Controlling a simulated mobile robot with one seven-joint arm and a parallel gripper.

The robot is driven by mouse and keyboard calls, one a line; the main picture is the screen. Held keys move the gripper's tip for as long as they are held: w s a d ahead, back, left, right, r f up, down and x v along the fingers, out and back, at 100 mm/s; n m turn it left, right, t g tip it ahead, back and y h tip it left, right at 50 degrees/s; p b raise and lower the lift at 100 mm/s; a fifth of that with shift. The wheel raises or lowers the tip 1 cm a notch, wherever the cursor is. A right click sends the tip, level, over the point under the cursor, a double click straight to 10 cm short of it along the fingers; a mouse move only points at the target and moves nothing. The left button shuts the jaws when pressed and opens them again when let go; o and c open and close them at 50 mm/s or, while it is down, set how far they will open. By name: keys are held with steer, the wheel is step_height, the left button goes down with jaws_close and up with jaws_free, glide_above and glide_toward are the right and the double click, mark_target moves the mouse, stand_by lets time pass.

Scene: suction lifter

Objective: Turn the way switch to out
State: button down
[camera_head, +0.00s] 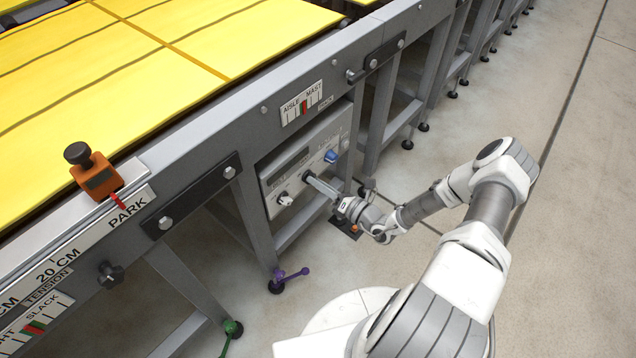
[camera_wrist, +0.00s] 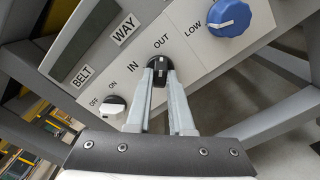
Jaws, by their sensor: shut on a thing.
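The way switch (camera_wrist: 158,68) is a small black knob with a pale mark, below the IN and OUT labels on the grey control panel (camera_wrist: 190,45). Its ridge runs roughly upright in the wrist view, more towards OUT than IN, but the fingers cover part of it and I cannot tell its exact setting. My gripper (camera_wrist: 160,76) is shut on the knob, with one finger on each side. In the head view my gripper (camera_head: 311,179) reaches the panel (camera_head: 270,180) from the right, and the knob is too small there to make out.
The belt switch (camera_wrist: 113,104), with OFF and ON labels, sits left of the way switch. A blue knob (camera_wrist: 229,18) marked LOW sits to the right. Grey frame legs (camera_head: 375,130) flank the panel. Open floor (camera_head: 540,250) lies to the right.

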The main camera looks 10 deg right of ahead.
steer(key=c, duration=0.8)
jaws_free()
steer(key=p+v, duration=0.1)
steer(key=v, duration=1.6)
steer(key=shift+s+p, duration=0.2)
steer(key=shift+p, duration=0.15)
steer(key=shift+d+r, duration=0.1)
